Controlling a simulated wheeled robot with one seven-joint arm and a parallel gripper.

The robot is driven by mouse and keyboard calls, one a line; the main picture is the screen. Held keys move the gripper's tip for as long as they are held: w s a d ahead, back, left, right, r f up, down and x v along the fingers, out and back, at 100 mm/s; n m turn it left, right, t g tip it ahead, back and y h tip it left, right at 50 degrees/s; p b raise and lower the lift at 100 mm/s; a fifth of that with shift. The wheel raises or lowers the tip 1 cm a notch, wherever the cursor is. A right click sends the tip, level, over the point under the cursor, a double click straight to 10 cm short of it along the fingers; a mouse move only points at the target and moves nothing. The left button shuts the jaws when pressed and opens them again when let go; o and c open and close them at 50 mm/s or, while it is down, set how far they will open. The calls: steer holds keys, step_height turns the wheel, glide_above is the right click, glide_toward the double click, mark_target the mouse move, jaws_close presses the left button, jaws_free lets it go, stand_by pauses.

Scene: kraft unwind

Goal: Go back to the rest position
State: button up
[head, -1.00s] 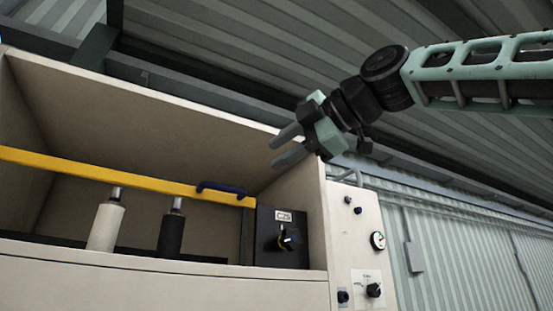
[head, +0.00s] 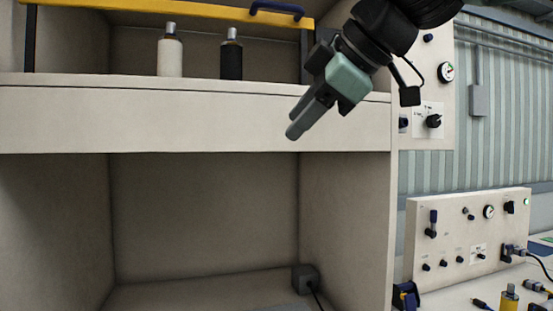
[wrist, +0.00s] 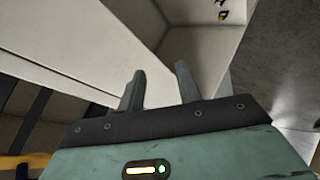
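My gripper (head: 295,120) is in front of the cream cabinet's ledge (head: 190,122) in the head view, pointing down and to the left. In the wrist view (wrist: 158,80) its two fingers stand apart with nothing between them. It is open and empty. In the head view the arm covers part of the cabinet's upper right.
Below the ledge is an open bay (head: 205,215). A control panel (head: 465,240) stands at lower right.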

steer(key=s+d+f+m+g+h, duration=0.1)
steer(key=s+f+m+g+h, duration=0.2)
steer(key=f, duration=0.9)
steer(key=s+f+m+g, duration=0.1)
steer(key=s+f+m, duration=0.3)
steer(key=f, duration=0.9)
steer(key=s+d+f+m+g+h, duration=0.1)
steer(key=s+d+f+m+g, duration=0.1)
steer(key=s+d+f, duration=0.2)
steer(key=s+d+f+m+g+h+b, duration=0.1)
steer(key=s+d+f+m+h, duration=0.1)
steer(key=s+d+f, duration=0.3)
steer(key=s+f, duration=0.4)
steer(key=f, duration=0.3)
steer(key=shift+s+d+f+g+h, duration=0.15)
steer(key=shift+s+f+g+h, duration=0.15)
steer(key=shift+s+g, duration=0.1)
steer(key=shift+r, duration=0.15)
